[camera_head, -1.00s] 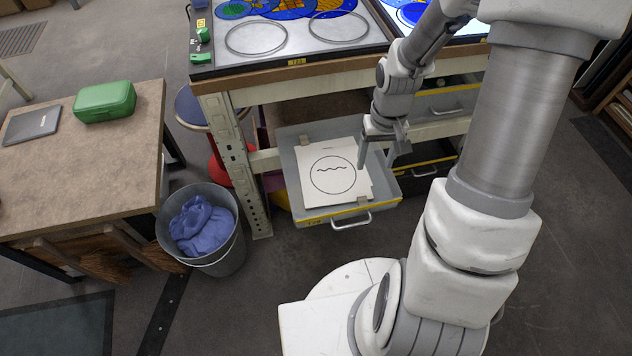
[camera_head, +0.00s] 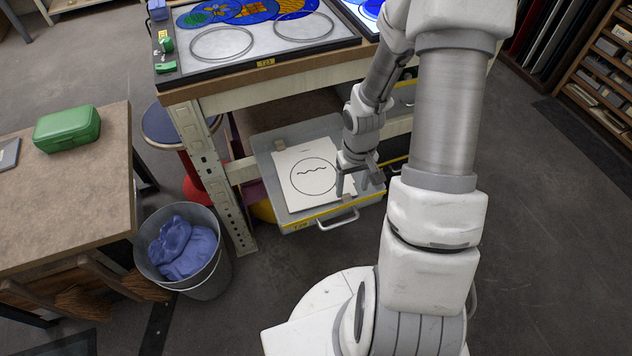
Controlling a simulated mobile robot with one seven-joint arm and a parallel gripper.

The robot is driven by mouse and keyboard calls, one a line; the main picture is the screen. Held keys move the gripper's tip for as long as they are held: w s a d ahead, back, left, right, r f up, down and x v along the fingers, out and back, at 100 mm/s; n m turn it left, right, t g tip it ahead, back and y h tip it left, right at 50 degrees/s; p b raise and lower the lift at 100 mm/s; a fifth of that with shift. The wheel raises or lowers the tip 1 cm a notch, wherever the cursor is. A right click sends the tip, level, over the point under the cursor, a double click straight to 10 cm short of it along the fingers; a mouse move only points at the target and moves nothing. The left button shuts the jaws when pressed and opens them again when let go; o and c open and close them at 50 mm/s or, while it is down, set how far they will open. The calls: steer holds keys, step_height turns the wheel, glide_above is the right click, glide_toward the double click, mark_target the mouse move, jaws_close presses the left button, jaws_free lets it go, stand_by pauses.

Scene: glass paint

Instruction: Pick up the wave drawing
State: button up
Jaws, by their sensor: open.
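The wave drawing (camera_head: 312,177) is a white sheet with a black circle and a wavy line across its middle. It lies flat in the open grey drawer (camera_head: 266,153) under the work table, on what looks like a small stack of paper. My gripper (camera_head: 356,190) points down over the right part of the drawer, at the right edge of the sheet. Its fingers are apart with nothing seen between them. It covers part of the sheet's right side. I cannot tell how high it is above the paper.
The work table (camera_head: 262,70) above the drawer holds metal rings (camera_head: 222,43) and coloured glass pieces (camera_head: 250,12). A bin (camera_head: 212,265) with blue cloth (camera_head: 180,247) stands left of the drawer. A side table (camera_head: 65,190) with a green case (camera_head: 67,128) is at the left.

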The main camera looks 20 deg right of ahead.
mark_target(349, 198)
steer(key=f+b, duration=0.1)
steer(key=f, duration=0.1)
steer(key=f+b, duration=0.1)
steer(key=f, duration=0.1)
steer(key=f+b, duration=0.1)
steer(key=f, duration=0.1)
steer(key=shift+w+f, duration=0.2)
steer(key=shift+w, duration=0.05)
steer(key=shift+r, duration=0.1)
jaws_close()
